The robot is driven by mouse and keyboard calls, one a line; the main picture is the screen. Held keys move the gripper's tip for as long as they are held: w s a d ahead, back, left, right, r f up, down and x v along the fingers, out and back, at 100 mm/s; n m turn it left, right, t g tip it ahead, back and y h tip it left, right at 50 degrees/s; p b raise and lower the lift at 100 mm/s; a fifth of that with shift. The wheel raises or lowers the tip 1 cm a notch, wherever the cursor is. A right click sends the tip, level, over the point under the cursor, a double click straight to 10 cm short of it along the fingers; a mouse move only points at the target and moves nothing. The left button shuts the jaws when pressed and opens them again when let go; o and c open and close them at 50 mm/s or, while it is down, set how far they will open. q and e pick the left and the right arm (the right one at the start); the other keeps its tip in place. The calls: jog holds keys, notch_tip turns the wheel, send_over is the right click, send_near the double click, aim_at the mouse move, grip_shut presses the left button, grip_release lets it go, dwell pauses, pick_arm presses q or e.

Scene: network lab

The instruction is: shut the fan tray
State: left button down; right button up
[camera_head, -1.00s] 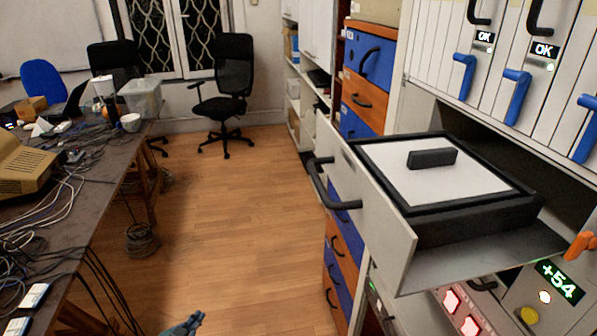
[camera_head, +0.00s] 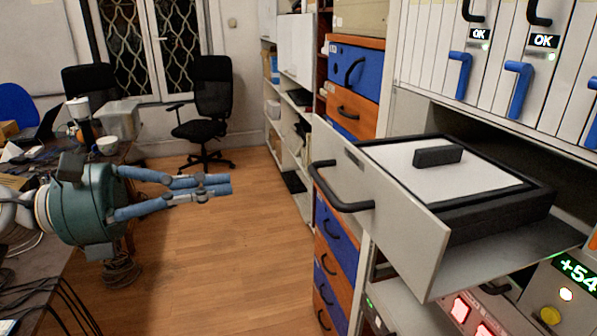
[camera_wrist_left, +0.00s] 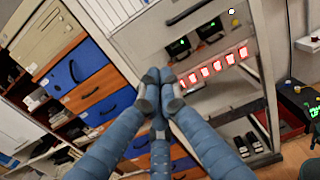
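The fan tray (camera_head: 428,238) is slid out of the rack at the right of the head view. It has a light grey front panel with a black bar handle (camera_head: 341,190). A black-framed unit with a white top and a black grip (camera_head: 437,156) sits in it. My left gripper (camera_head: 222,185) is left of the tray, apart from its handle, with its blue fingers pointing right. The fingertips also meet in the left wrist view (camera_wrist_left: 162,80), with nothing between them. I cannot make out the tray in the wrist view. My right gripper is not in view.
Modules with blue levers (camera_head: 519,88) stand above the tray's bay, and red-lit buttons (camera_head: 461,309) sit below. Blue and orange drawers (camera_head: 336,238) stand behind the tray. A cluttered desk (camera_head: 40,262) is at left. Wooden floor (camera_head: 240,260) lies clear between.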

aim_at(323, 171)
pick_arm(q)
jog(key=p+x, duration=0.7)
jog(key=x, duration=0.6)
jog(key=shift+a+r+p, duration=0.1)
jog(key=shift+p, duration=0.2)
jog(key=shift+w, duration=0.1)
